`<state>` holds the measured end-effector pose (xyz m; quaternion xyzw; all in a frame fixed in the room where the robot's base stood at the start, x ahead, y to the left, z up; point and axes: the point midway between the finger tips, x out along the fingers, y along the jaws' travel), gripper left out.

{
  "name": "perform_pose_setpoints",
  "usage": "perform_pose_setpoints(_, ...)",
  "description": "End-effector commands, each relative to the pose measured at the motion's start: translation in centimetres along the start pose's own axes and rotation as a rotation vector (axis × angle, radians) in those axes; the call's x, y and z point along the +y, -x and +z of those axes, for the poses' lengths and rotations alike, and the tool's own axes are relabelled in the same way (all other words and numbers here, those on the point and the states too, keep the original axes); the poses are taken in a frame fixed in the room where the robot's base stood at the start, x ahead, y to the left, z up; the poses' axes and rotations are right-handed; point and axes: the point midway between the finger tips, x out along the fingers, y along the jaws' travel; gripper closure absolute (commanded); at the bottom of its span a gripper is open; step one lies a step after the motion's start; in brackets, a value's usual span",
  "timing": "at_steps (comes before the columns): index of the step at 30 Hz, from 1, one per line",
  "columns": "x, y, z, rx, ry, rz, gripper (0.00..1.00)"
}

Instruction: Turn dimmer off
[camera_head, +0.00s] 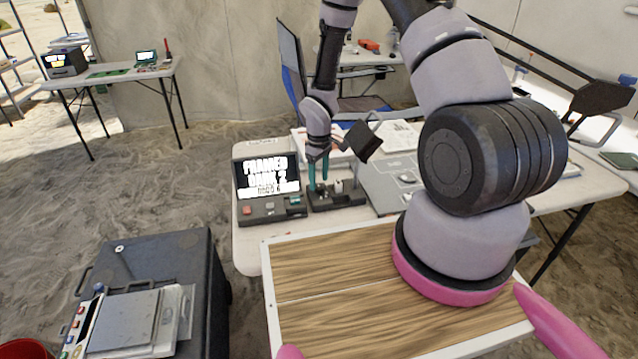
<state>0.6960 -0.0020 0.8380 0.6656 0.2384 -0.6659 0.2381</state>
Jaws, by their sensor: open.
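My gripper (318,176) points down with its two teal fingers slightly apart. Its fingertips are at the left part of a small dark control box (349,200) on the white table; I cannot tell whether they touch it. The box has small pale and dark controls on top, partly hidden by the fingers. No part is clearly marked as the dimmer, so its setting cannot be read. Just left of the box stands a dark device with a lit screen (268,176) showing white lettering, with a red button on its base.
My arm crosses above the table and hides part of its right side. A grey flat case (385,190) lies right of the control box, with papers (398,134) behind. A wooden-topped tray (330,258) is in front. A black case (190,250) stands at lower left.

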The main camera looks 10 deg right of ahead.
Motion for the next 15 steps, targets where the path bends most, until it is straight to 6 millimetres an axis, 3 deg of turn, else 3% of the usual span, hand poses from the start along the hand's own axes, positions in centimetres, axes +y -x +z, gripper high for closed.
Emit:
perform_pose_setpoints(9, 0.1, 6.5, -0.1, 0.004, -0.001, 0.003, 0.36)
perform_pose_setpoints(15, 0.1, 8.3, 0.0, 0.002, 0.000, 0.002, 0.36)
